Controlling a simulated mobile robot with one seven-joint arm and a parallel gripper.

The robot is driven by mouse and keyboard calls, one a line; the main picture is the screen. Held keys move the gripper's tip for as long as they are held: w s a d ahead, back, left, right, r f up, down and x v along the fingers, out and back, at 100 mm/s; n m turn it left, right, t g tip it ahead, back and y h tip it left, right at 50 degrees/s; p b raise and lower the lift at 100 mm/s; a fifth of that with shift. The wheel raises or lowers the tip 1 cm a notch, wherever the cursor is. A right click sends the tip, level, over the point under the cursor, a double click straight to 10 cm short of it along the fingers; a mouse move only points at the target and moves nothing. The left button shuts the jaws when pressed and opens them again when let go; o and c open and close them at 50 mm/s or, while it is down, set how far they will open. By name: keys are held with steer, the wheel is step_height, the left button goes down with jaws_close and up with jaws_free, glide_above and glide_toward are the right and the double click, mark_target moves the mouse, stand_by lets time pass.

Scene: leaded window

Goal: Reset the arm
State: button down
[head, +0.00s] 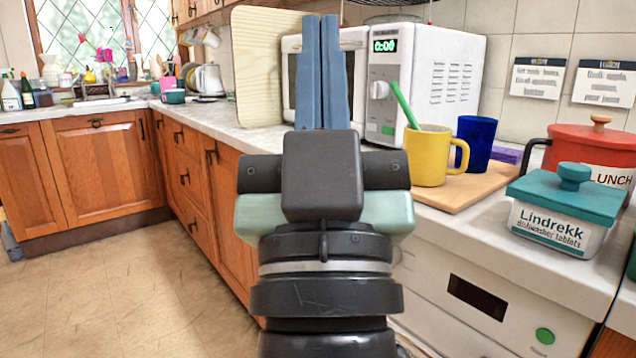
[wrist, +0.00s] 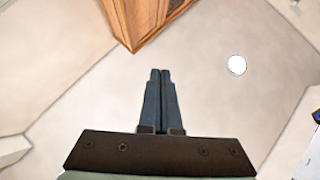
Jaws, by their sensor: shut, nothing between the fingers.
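My gripper (head: 321,72) stands upright in the middle of the head view, its two blue-grey fingers pointing up and closed together. It holds nothing. The fingers hide part of the white microwave (head: 430,80) behind them. In the wrist view my gripper (wrist: 160,74) also shows with its fingers together, pointing toward a pale ceiling (wrist: 75,60) and the corner of a wooden cabinet (wrist: 140,18).
On the right counter are a yellow mug (head: 427,155) with a green-handled item in it, a blue cup (head: 476,143), a teal-lidded box (head: 555,220) and a red pot (head: 590,150). A cutting board (head: 262,65) leans left of the microwave. The floor (head: 130,270) at left is clear.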

steer(key=s+r+p, duration=0.1)
steer(key=r+p, duration=1.8)
steer(key=r, duration=0.1)
steer(key=s+r+p, duration=0.2)
steer(key=r+p, duration=1.7)
steer(key=r, duration=0.2)
steer(key=shift+s+a+m, duration=0.15)
steer(key=shift+s+m, duration=0.1)
steer(key=shift+m, duration=0.15)
